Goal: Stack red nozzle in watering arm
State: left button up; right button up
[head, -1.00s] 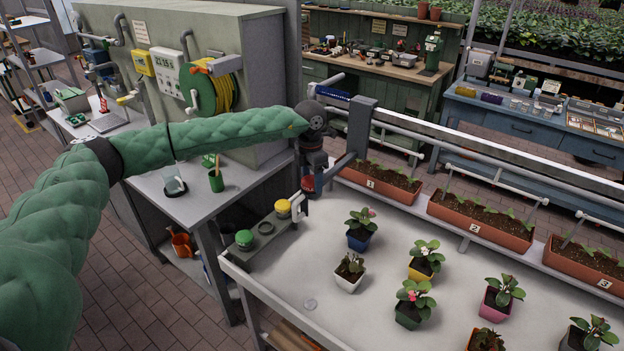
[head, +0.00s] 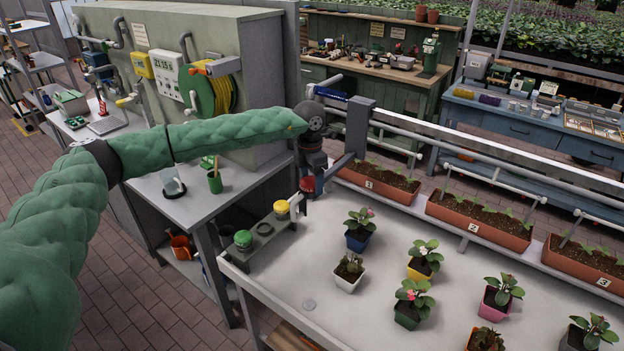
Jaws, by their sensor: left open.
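The red nozzle (head: 307,184) shows small below my left wrist, near the near end of the grey watering arm (head: 345,162). My left gripper (head: 310,182) is open around or right beside the red nozzle; the fingers are small and partly hidden, so I cannot tell if they touch it. I cannot tell whether the nozzle is seated in the watering arm. A green nozzle (head: 243,238) and a yellow nozzle (head: 282,208) stand on the grey holder (head: 262,246), with an empty round slot between them. My right gripper is out of view.
Several potted plants stand on the white bench (head: 335,310).

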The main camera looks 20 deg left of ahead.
aim_at(310, 177)
pick_arm(q)
jog(key=shift+s+a+f, duration=0.15)
jog(key=shift+a+f, duration=0.05)
jog(key=shift+f, duration=0.5)
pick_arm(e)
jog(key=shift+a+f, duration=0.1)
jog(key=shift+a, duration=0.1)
pick_arm(q)
jog(key=shift+r+p, duration=0.25)
jog(key=shift+p, duration=0.1)
jog(key=shift+r+p, duration=0.2)
jog(key=shift+p, duration=0.15)
jog(key=shift+w+a+r+p, duration=0.1)
jog(key=shift+w+r+p, duration=0.1)
jog(key=shift+p, duration=0.1)
jog(key=shift+w+a+b, duration=0.1)
jog(key=shift+w+b, duration=0.1)
jog(key=shift+b, duration=0.45)
notch_tip(310, 177, up, 2)
jog(key=shift+w+a+b, duration=0.15)
jog(key=shift+b, duration=0.4)
notch_tip(310, 177, up, 10)
jog(key=b, duration=0.5)
jog(key=shift+r, duration=0.15)
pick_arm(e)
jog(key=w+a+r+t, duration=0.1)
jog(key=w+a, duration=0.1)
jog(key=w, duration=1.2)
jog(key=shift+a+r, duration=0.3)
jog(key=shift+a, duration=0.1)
